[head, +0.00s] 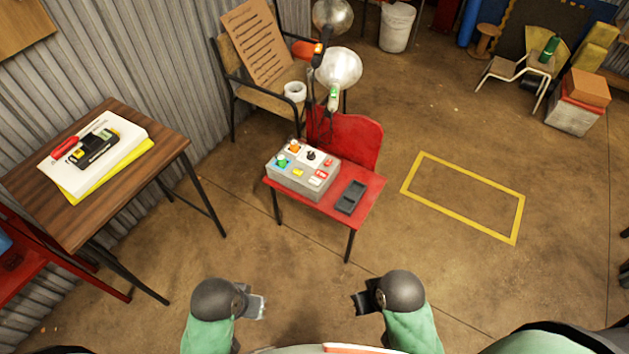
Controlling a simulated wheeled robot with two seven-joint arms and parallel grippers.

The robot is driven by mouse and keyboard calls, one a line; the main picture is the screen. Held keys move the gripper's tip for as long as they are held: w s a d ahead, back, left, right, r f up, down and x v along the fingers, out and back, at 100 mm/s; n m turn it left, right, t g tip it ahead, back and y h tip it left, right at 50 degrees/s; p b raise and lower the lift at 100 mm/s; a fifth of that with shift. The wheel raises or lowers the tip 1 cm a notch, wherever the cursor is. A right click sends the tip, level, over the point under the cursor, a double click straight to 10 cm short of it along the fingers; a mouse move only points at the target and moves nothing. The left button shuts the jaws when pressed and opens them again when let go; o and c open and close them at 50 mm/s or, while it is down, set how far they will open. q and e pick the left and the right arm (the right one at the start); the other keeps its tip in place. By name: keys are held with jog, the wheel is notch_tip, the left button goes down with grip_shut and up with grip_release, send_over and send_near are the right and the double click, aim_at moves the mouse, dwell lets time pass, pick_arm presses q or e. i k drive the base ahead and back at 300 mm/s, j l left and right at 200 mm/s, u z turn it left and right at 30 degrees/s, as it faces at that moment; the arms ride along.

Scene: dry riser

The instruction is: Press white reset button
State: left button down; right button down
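A grey control box (296,182) sits on the seat of a red chair (334,204) ahead of me. Its top has a green button (282,161) on a blue plate, an orange control (294,147), a black knob (311,155), a yellow piece (298,172) and a red control (328,162). A small white and red piece (318,177) is at the front right; I cannot tell whether it is the white reset button. My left gripper (262,306) and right gripper (357,303) are low in the view, nearer to me than the chair and apart from the box. Their finger gaps are unclear.
A dark tray (351,197) lies beside the box on the seat. A wooden table (158,143) with papers and a yellow-black device (96,149) stands left. A wooden armchair (262,50) and a lamp (338,68) are behind. The floor inside the yellow outline (462,200) is clear.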

aim_at(314, 181)
jog(key=i+j+z, duration=0.1)
jog(key=j+z, duration=0.25)
jog(key=i+j+z, duration=0.1)
jog(key=j+z, duration=0.45)
jog(key=z, duration=0.2)
jog(key=i, duration=0.05)
